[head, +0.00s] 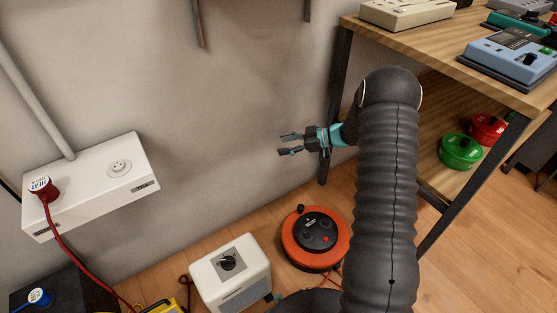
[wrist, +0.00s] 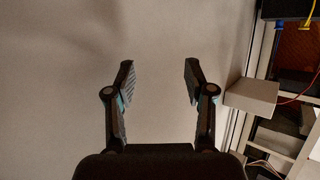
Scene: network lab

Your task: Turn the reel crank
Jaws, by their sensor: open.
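The reel (head: 289,246) is a round orange drum with a black centre, on the wooden floor near the wall in the head view. A small dark knob (head: 301,209) at its upper left edge looks like the crank handle. My gripper (head: 283,144) is open and empty, above the reel and to its upper left, pointing left along the wall and apart from the reel. In the wrist view my gripper (wrist: 158,82) shows both fingers spread with only the plain wall between them. The reel does not show in the wrist view. My arm covers the area right of the reel.
A white box with a dial (head: 231,272) stands close left of the reel. A wall-mounted socket box (head: 92,182) holds a red plug (head: 42,188). A wooden bench (head: 440,50) with devices stands right; green (head: 460,152) and red pots sit on its lower shelf.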

